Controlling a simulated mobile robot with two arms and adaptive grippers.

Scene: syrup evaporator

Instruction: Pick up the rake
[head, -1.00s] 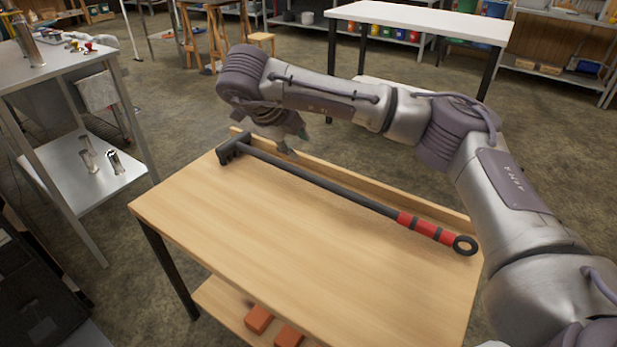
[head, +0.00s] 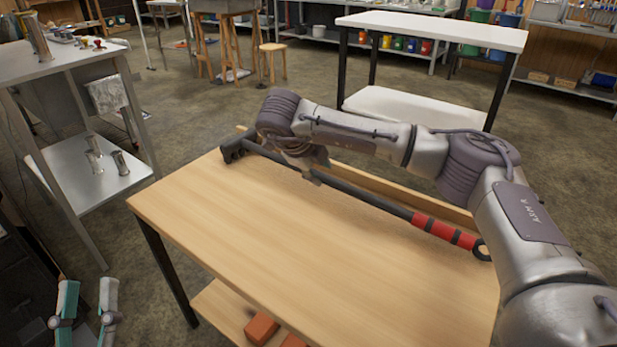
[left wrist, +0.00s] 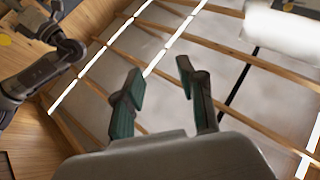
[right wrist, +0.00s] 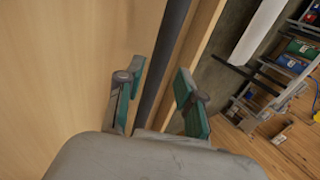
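The rake lies along the back of the wooden table (head: 250,235), beside its raised back edge. Its dark head (head: 232,150) is at the left, and its red-banded grip (head: 440,231) ends in a ring at the right. My right gripper (head: 316,178) is down at the dark handle, nearer the head end. In the right wrist view, its fingers (right wrist: 161,72) are apart with the handle (right wrist: 172,45) running between them; I see no clear grip on it. My left gripper (head: 86,312) is open and empty at the lower left, off the table; its parted fingers (left wrist: 160,80) also show in the left wrist view.
A metal shelf table (head: 95,170) with metal cylinders stands at the left. A white table (head: 430,30) stands behind. Orange-red blocks (head: 261,328) lie on the wooden table's lower shelf. The front of its top is clear.

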